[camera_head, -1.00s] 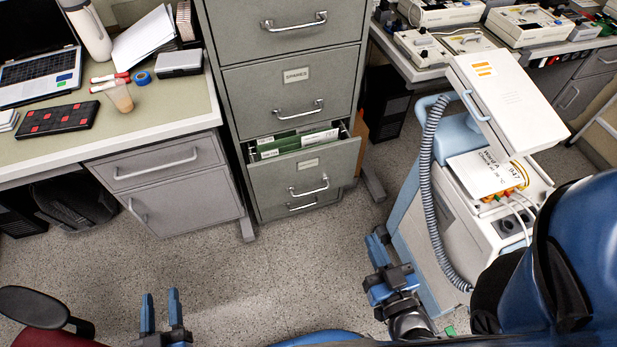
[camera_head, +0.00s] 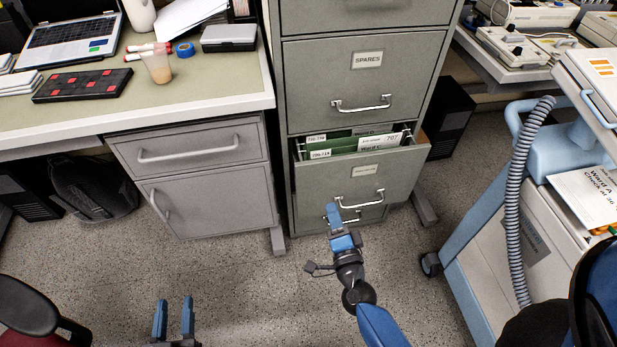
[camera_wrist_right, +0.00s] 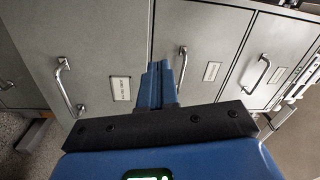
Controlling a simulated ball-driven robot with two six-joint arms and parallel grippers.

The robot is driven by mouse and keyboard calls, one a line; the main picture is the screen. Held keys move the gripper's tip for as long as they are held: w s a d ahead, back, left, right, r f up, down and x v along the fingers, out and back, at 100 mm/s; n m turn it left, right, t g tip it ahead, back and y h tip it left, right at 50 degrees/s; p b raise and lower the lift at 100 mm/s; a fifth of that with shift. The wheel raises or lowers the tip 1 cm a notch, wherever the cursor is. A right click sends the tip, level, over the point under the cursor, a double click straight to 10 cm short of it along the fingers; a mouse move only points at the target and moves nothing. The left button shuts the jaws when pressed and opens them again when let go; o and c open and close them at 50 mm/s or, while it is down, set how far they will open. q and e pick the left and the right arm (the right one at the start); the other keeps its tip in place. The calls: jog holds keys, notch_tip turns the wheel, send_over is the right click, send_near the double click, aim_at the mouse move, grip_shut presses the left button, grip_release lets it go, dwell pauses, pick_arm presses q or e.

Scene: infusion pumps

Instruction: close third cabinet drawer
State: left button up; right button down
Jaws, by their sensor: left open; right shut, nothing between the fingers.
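The grey filing cabinet (camera_head: 365,60) stands in the middle of the head view. Its third drawer (camera_head: 345,185) is pulled partly out, with green folders and white tabs (camera_head: 350,145) showing inside. The drawer's handle (camera_head: 360,199) is on its front. My right gripper (camera_head: 333,214) is shut and empty, just in front of the drawer front's lower left; I cannot tell whether it touches. In the right wrist view its fingers (camera_wrist_right: 161,82) point at the cabinet fronts, with a large labelled drawer front (camera_wrist_right: 105,45) at left. My left gripper (camera_head: 174,318) is open and empty, low over the floor.
A desk (camera_head: 190,105) with a laptop (camera_head: 75,45) and cup (camera_head: 156,66) stands left of the cabinet. A white and blue medical cart (camera_head: 500,240) stands at right. The drawer above, labelled SPARES (camera_head: 367,60), is shut. Floor in front of the cabinet is clear.

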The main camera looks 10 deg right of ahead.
notch_tip(320, 180, down, 2)
jog(key=f+m+g, duration=0.1)
jog(key=m, duration=0.2)
pick_arm(q)
jog(key=shift+w+a+f+b, duration=0.3)
jog(key=shift+b, duration=0.05)
pick_arm(e)
send_near(319, 167)
jog(key=shift+m+h, duration=0.3)
jog(key=shift+h, duration=0.1)
jog(key=w, duration=0.7)
jog(key=shift+a, duration=0.4)
